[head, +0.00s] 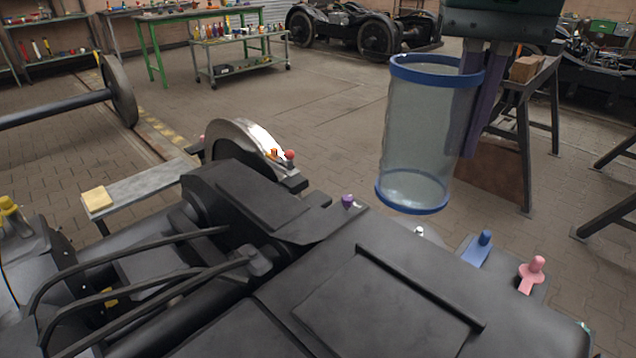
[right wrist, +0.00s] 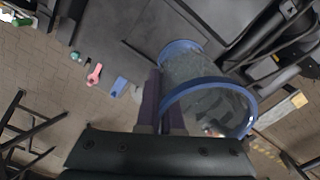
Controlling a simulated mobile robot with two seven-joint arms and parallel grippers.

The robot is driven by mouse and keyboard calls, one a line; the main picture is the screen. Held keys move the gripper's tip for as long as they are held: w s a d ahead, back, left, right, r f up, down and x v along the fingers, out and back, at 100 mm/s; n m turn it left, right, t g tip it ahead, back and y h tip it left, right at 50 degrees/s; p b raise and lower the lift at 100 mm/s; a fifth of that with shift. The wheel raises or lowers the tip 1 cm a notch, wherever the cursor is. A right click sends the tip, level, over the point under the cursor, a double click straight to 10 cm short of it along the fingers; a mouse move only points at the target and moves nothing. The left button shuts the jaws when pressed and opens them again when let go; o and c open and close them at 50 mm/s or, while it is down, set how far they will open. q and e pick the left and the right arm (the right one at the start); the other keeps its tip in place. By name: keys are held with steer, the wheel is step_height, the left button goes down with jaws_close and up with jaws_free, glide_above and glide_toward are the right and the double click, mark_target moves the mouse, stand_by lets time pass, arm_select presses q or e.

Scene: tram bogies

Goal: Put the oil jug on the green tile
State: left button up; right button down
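A clear, open cylinder with blue rims (head: 418,135), the likely oil jug, hangs nearly upright above the black bogie frame. It also shows in the right wrist view (right wrist: 205,90). My right gripper (head: 468,140) is shut on its wall, with one purple finger seen through the wall and the other outside. The purple fingers also show in the right wrist view (right wrist: 160,105). I cannot make out a green tile; only a small teal bit (head: 585,327) shows at the frame's right edge. My left gripper is not in view.
The black bogie frame (head: 390,300) fills the foreground. A purple knob (head: 348,200), a blue piece (head: 479,249) and a pink piece (head: 531,274) sit along its far edge. A yellow block (head: 97,199) lies on a grey plank. A dark trestle (head: 527,130) stands behind the cylinder.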

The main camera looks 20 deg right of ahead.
arm_select(q)
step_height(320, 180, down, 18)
steer(key=b, duration=1.4)
steer(key=shift+b, duration=0.4)
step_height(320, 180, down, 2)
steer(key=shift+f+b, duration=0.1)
steer(key=shift+b, duration=1.05)
arm_select(e)
steer(key=shift+m, duration=0.9)
steer(key=f, duration=1)
steer(key=w+d+f, duration=0.1)
steer(key=f, duration=1.9)
steer(key=shift+w+d, duration=0.2)
steer(key=shift+d, duration=0.1)
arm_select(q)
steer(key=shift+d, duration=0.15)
arm_select(e)
steer(key=c, duration=1.5)
jaws_free()
steer(key=shift+f, duration=0.1)
steer(key=o, duration=0.4)
